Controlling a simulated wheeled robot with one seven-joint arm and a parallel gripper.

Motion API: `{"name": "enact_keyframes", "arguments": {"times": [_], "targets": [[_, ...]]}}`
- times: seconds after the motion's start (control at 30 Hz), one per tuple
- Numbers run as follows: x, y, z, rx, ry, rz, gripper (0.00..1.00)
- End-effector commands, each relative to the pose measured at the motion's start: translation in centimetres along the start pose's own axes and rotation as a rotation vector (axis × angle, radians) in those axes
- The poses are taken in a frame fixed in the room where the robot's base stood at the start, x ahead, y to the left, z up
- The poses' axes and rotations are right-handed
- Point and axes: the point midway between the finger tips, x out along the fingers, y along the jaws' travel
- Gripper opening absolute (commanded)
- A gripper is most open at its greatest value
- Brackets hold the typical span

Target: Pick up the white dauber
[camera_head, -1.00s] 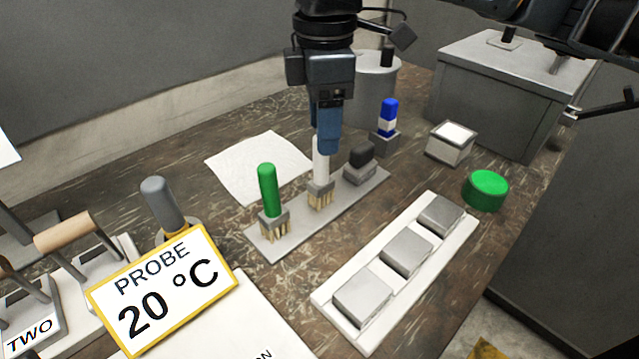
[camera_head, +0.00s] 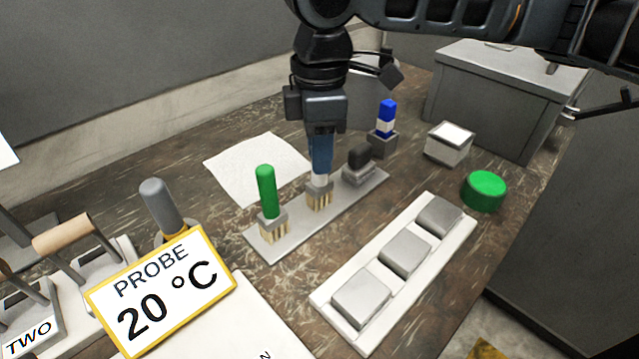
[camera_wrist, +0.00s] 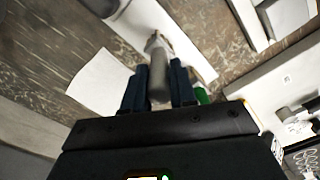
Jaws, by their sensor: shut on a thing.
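The white dauber (camera_head: 319,181) stands upright in the middle of the grey rack (camera_head: 345,208), its bristles at the rack's level. My gripper (camera_head: 320,166) points down from above and is shut on its handle. The fingers hide most of the white handle in the head view. In the wrist view the dauber (camera_wrist: 158,82) lies between the two fingers of my gripper (camera_wrist: 160,75) and looks greyish in shade.
A green dauber (camera_head: 267,192) stands close on the left in the rack. A dark-topped block (camera_head: 359,165) sits close on the right. A blue-topped item (camera_head: 387,122) stands behind. White paper (camera_head: 257,167) lies behind left; a tray of grey blocks (camera_head: 322,306) lies in front.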

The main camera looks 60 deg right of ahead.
Motion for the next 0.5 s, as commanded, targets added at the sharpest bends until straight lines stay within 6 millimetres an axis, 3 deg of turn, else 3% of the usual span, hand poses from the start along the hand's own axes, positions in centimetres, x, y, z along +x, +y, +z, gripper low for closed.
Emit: {"name": "enact_keyframes", "arguments": {"times": [0.2, 0.5], "targets": [[-0.01, 0.0, 0.0, 0.0, 0.0, 0.0, 0.0], [-0.1, 0.01, -0.01, 0.0, 0.0, 0.001, 0.0]]}}
